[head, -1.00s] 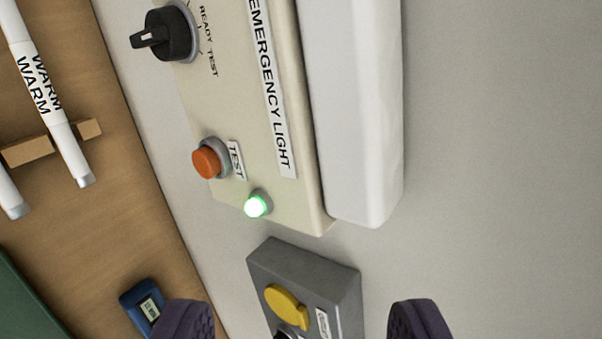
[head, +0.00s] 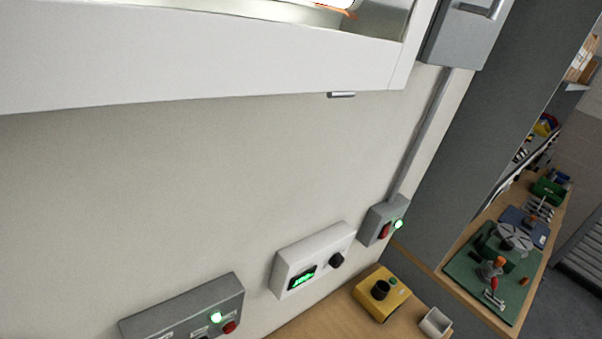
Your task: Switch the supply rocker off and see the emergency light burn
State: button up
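A small grey box (head: 374,222) on the wall at the right carries a red rocker (head: 385,231) beside a lit green lamp (head: 398,224). It looks like the supply switch, but no label is readable. The rocker's position is too small to tell. A grey conduit (head: 425,130) runs up from it to a larger grey box (head: 463,38) with a handle. The emergency light unit is not in view. My gripper is not in view.
A white box (head: 312,259) with a green display and black knob, and a grey box (head: 180,310) with a green lamp, are on the wall. A white housing (head: 200,55) overhangs the top. Bare wall lies between.

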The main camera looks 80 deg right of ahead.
aim_at(385, 232)
jog(key=z, duration=2.5)
